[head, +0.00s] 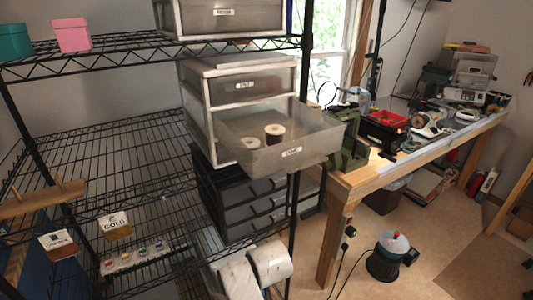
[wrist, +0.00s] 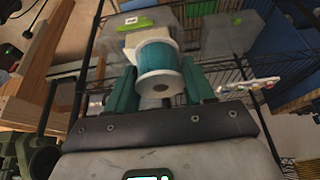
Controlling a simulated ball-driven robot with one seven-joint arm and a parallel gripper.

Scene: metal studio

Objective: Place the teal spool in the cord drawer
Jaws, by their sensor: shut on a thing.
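The teal spool (wrist: 157,62), with white end flanges, is in the wrist view, between the two teal fingers of my gripper (wrist: 160,84). My gripper is shut on it, and one flange with its centre hole faces the camera. The head view shows neither my gripper nor the teal spool. The cord drawer (head: 262,162), a translucent grey drawer with a small label, is pulled open from a unit on the wire rack.
A shut drawer (head: 260,84) sits directly above the open one, and a black drawer unit (head: 238,200) below it. A black rack post rises close by the drawer. A wooden workbench (head: 390,172) with tools stands to the right. Open floor lies in front of the bench.

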